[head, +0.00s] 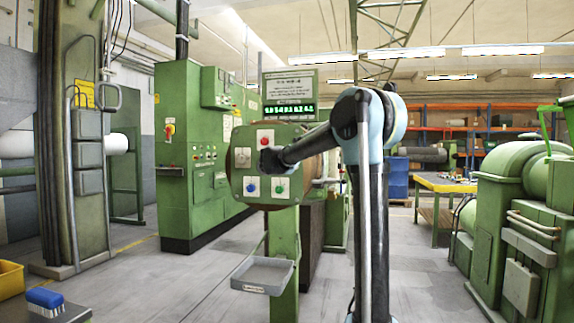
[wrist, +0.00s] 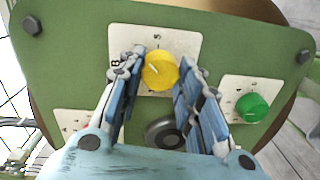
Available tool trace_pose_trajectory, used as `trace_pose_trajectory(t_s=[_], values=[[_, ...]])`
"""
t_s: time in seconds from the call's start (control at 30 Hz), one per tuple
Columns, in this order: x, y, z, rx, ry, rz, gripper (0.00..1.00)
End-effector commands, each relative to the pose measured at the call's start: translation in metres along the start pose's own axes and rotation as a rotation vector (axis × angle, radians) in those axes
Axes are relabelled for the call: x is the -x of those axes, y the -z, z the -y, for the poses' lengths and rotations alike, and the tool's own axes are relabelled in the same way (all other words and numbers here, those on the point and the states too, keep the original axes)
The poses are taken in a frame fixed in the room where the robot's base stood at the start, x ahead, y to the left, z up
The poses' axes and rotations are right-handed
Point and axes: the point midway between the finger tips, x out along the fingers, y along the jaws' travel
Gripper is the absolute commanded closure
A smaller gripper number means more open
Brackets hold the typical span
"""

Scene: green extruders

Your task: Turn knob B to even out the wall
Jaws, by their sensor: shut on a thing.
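Knob B is the yellow knob (wrist: 160,72) on a white plate marked B, on the green panel (wrist: 70,45) in the wrist view. A short white pointer line shows on its face. My gripper (wrist: 162,78) is shut on this knob, one blue finger on each side.
A green knob (wrist: 252,107) sits right of my gripper in the wrist view. A dark round hub (wrist: 165,135) lies between my fingers. In the head view a red knob (head: 265,139) and a blue knob (head: 251,188) are close by. A grey tray (head: 263,274) hangs below.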

Motion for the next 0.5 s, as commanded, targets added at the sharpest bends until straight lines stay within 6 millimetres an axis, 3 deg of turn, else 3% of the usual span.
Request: trace_pose_trajectory(t_s=[0.27,0.3,0.37,0.4,0.5], values=[[0.0002,-0.001,0.0021,-0.003,0.003,0.001,0.92],[0.0002,-0.001,0.0021,-0.003,0.003,0.001,0.66],[0.0001,-0.0009,0.002,-0.003,0.002,0.001,0.52],[0.0001,-0.0008,0.0017,-0.002,0.002,0.001,0.47],[0.0002,-0.0006,0.0013,-0.002,0.002,0.001,0.47]])
